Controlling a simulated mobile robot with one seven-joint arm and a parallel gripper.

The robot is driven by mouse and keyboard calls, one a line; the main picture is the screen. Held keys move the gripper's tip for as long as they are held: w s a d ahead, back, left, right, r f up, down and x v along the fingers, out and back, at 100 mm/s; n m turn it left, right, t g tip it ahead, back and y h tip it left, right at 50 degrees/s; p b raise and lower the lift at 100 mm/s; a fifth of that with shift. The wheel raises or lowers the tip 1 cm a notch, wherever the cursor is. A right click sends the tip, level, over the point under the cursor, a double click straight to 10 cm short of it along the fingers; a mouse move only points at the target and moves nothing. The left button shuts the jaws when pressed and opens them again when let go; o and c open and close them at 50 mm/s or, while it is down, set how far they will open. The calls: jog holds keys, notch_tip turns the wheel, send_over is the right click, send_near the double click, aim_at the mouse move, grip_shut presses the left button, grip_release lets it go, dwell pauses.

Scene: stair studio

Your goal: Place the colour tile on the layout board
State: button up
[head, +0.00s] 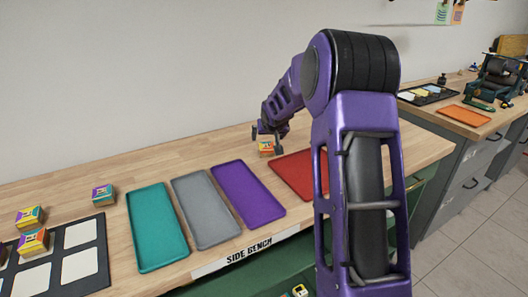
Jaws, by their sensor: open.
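A small cube-like colour tile (266,148) with yellow and orange sides stands on the wooden bench, behind the red tray. My gripper (268,137) is open and right above this tile, pointing down; whether the fingers reach around it is too small to tell. The black layout board (80,264) with white squares lies at the lower left, cut off by the picture edge. One similar block (33,242) sits on the board. Another (30,216) stands at its back edge, and a third (103,194) stands on the bench behind it.
My arm hides part of the red tray. A second bench at right holds a dark board (427,94) and an orange tray (463,116).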

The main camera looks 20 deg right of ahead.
aim_at(266, 144)
jog(key=x, duration=0.6)
jog(key=shift+w+f, duration=0.15)
jog(key=shift+f, duration=0.05)
jog(key=shift+d+b+x, duration=0.15)
jog(key=shift+b+x, duration=0.05)
jog(key=shift+x, duration=1.15)
jog(key=shift+d+b+x, duration=0.15)
jog(key=shift+x, duration=1.2)
jog(key=shift+r, duration=0.15)
jog(key=c, duration=1.5)
notch_tip(266, 144, up, 10)
jog(key=shift+p, duration=0.85)
